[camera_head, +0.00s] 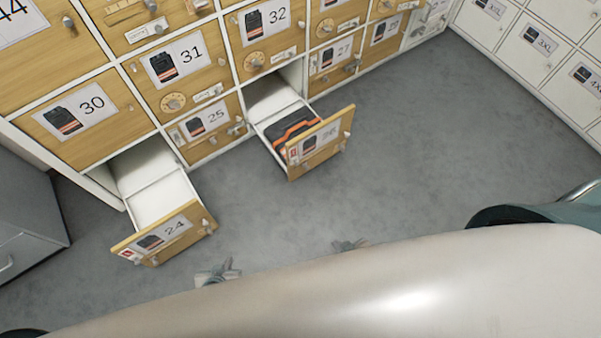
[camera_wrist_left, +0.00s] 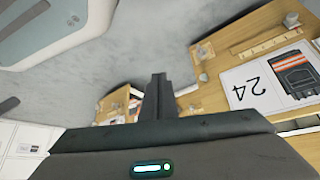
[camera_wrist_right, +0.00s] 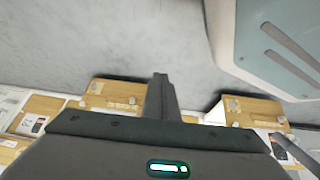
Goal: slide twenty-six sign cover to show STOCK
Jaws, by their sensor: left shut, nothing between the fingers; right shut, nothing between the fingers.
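Drawer 26 (camera_head: 330,142) stands pulled out in the head view, its wooden front facing me, with black and orange workwear (camera_head: 292,128) inside. A small sign with a red patch (camera_head: 293,154) sits at the left end of that front; its wording is too small to read. My left gripper (camera_head: 217,272) is shut and empty, low in front of drawer 24; its fingers show in the left wrist view (camera_wrist_left: 158,95). My right gripper (camera_head: 349,245) is shut and empty, apart from drawer 26 on its near side; its fingers show in the right wrist view (camera_wrist_right: 160,95).
Drawer 24 (camera_head: 165,235) also stands pulled out, and its visible interior is empty. The cabinet bank (camera_head: 130,70) rises behind both. A grey cabinet (camera_head: 25,215) stands at the left, white lockers (camera_head: 535,45) at the right. The grey floor (camera_head: 420,140) right of drawer 26 is clear.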

